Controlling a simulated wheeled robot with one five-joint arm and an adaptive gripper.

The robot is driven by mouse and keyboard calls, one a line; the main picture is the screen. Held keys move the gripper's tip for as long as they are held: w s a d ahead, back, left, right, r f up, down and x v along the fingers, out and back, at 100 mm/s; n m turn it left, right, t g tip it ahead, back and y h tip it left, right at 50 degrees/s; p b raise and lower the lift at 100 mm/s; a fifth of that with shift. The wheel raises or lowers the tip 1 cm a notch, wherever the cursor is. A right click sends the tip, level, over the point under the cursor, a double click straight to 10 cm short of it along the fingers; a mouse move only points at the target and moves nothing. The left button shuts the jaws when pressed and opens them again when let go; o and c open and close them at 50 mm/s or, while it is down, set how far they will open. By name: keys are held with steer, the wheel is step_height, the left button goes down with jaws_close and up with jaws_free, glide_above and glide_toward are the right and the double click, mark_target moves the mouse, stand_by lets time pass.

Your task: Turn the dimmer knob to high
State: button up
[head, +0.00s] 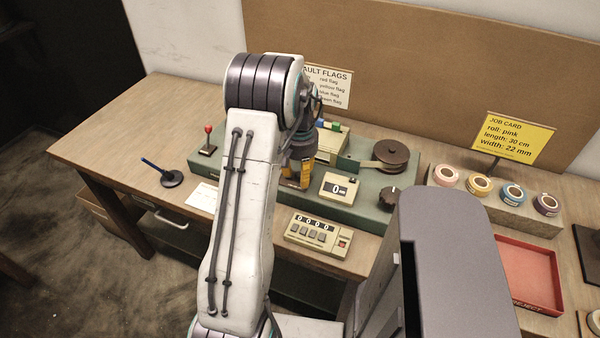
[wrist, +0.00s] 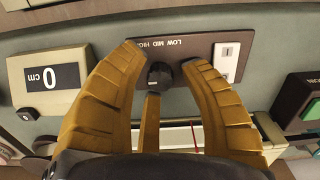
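The dimmer knob (wrist: 158,75) is a small black knob on a dark brown plate (wrist: 202,68) marked LOW MID HIGH, which reads upside down in the wrist view. My gripper (wrist: 162,60) is open, with its two yellow fingers on either side of the knob. A narrow gap shows between the knob and each fingertip. I cannot make out which mark the knob points to. In the head view my gripper (head: 298,180) points down over the green console, left of the cm counter, and hides the knob.
A cm counter (head: 340,188) reading 0 stands close beside my gripper. A white rocker switch (wrist: 228,60) shares the knob's plate. A red-tipped lever (head: 208,140), a dark reel (head: 390,154), another black knob (head: 390,198) and a digit box (head: 318,233) are around.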

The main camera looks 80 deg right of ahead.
mark_target(300, 174)
steer(key=shift+o, duration=0.6)
steer(key=shift+r, duration=0.1)
steer(key=shift+r, duration=0.2)
step_height(300, 174, up, 12)
steer(key=shift+f, duration=0.25)
stand_by(0.5)
